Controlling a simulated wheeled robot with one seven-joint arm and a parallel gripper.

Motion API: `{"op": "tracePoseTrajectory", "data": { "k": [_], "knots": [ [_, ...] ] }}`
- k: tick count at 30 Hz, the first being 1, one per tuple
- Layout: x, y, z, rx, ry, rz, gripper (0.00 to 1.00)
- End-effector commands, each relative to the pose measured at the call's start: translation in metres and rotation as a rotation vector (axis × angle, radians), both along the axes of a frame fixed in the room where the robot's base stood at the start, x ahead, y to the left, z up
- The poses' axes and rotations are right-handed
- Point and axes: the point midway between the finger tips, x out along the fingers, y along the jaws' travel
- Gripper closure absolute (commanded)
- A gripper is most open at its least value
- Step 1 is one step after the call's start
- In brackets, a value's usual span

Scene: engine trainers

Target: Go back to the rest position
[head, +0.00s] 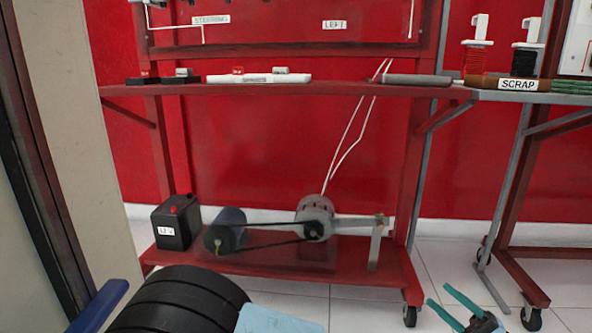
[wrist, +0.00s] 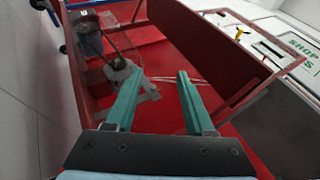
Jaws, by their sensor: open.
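My gripper (head: 440,296) shows at the lower right edge of the head view, with its teal fingers apart. In the wrist view my gripper (wrist: 158,76) is open, with nothing between the two fingers. It hangs clear of the red trainer stand (head: 290,92) in the head view. On the stand's lower shelf a belt links a dark cylinder-shaped unit (head: 225,232) and a grey pulley unit (head: 313,212). The grey unit also shows in the wrist view (wrist: 117,70), beyond the left finger. No object is held.
A black 12 V battery (head: 176,224) stands at the lower shelf's left end. The upper shelf carries a white tray (head: 258,78) and small parts. A bench with a SCRAP bin (head: 517,85) and spools stands at right. A caster (head: 410,315) rests on clear tiled floor.

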Motion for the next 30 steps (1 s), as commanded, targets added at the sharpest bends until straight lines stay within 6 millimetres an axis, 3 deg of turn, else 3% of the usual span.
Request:
{"op": "tracePoseTrajectory", "data": {
  "k": [10, 17, 20, 24, 30],
  "knots": [
    [0.047, 0.031, 0.024, -0.075, 0.099, 0.125, 0.46],
    [0.092, 0.076, 0.045, -0.18, 0.218, 0.261, 0.46],
    [0.113, 0.105, 0.056, -0.251, 0.286, 0.335, 0.46],
    [0.142, 0.162, 0.073, -0.407, 0.41, 0.466, 0.46],
    [0.157, 0.252, 0.091, -0.722, 0.591, 0.63, 0.46]
  ]
}}
